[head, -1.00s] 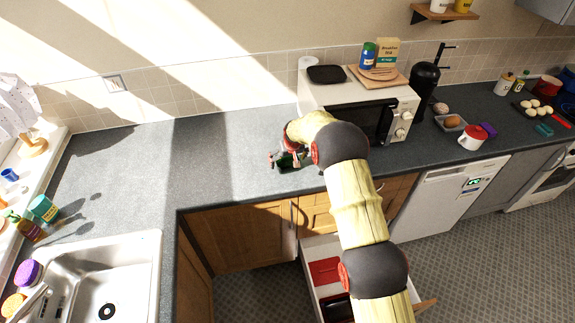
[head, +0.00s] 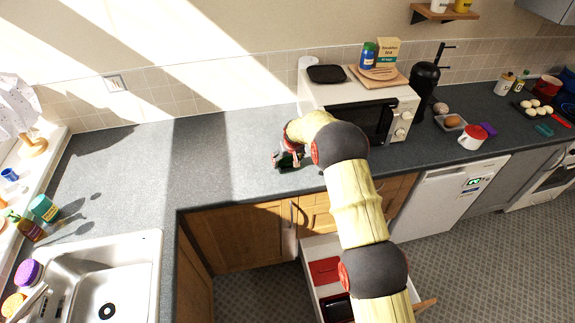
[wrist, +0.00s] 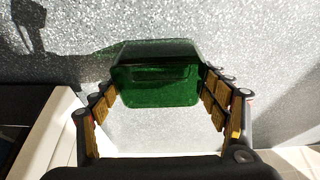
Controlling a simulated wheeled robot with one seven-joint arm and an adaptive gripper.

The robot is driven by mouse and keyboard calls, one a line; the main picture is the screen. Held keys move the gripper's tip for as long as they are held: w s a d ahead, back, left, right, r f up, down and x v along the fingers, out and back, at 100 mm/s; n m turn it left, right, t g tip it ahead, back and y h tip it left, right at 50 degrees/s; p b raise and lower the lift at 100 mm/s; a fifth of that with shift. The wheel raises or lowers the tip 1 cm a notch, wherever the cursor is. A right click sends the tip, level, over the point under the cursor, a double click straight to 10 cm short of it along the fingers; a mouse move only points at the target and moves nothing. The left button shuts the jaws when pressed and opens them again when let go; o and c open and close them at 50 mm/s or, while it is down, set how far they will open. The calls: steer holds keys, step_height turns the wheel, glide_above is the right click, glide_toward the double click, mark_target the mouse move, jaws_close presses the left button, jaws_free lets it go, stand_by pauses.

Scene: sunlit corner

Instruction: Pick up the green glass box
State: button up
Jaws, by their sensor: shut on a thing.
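The green glass box (wrist: 157,85) lies between the two fingers of my gripper (wrist: 160,95) in the wrist view. Its sides touch the padded fingers, and my gripper is shut on it. In the head view the box (head: 290,163) is a small dark green shape at the fingers, mostly hidden by my gripper (head: 284,160). It is at the counter surface, left of the microwave. I cannot tell whether it rests on the counter or is just clear of it.
The microwave (head: 357,110) stands close to the right of my gripper, with a tray and boards on top. An open drawer (head: 312,250) sits below the counter's front edge. The counter (head: 225,150) to the left is clear as far as the sink (head: 100,280).

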steer(key=shift+c, duration=1.4)
steer(key=shift+r, duration=0.15)
steer(key=shift+r, duration=0.55)
steer(key=s+r, duration=1.1)
steer(key=s, duration=0.3)
steer(key=shift+d+r+b, duration=0.35)
steer(key=shift+d+b, duration=0.1)
steer(key=shift+w, duration=0.1)
